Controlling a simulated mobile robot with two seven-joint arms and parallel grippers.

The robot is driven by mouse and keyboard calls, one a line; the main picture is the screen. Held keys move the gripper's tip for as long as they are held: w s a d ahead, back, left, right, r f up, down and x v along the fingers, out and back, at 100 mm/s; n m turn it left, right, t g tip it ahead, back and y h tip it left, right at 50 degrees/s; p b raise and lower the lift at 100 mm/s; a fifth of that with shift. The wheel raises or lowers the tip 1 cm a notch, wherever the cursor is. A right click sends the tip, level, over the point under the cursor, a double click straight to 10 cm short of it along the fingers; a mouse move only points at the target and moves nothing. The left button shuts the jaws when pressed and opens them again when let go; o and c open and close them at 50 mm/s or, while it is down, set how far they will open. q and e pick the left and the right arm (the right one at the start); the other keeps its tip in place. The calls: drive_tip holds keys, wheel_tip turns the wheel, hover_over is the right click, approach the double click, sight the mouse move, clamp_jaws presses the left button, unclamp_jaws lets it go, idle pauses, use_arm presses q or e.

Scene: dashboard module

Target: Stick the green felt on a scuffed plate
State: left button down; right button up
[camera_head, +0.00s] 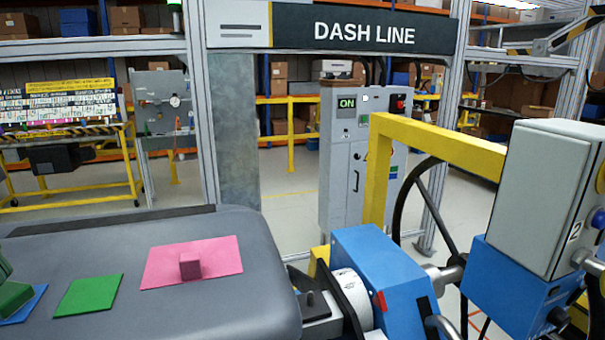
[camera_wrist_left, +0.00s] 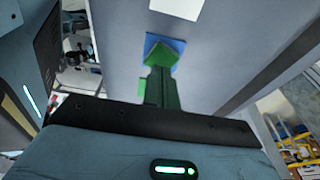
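A flat green square (camera_head: 88,295) lies on the grey padded surface (camera_head: 240,310) in the head view. Left of it, cut off by the picture's edge, a green block-like piece (camera_head: 13,296) stands over a blue square (camera_head: 28,308). My right gripper is in neither view. No scuffing is distinguishable.
A pink square (camera_head: 222,259) with a pink block (camera_head: 190,266) on it lies right of the green square. A blue machine (camera_head: 380,280) and a yellow frame (camera_head: 440,140) stand beyond the surface's right end. A white patch (camera_wrist_left: 178,8) shows in the wrist view.

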use_arm(q)
drive_tip(key=shift+f, duration=0.8)
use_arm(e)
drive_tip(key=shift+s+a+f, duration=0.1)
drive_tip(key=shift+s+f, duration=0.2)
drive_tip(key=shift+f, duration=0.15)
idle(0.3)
use_arm(q)
wheel_tip(320, 180, up, 8)
drive_tip(key=p, duration=0.2)
drive_tip(key=shift+r, duration=0.15)
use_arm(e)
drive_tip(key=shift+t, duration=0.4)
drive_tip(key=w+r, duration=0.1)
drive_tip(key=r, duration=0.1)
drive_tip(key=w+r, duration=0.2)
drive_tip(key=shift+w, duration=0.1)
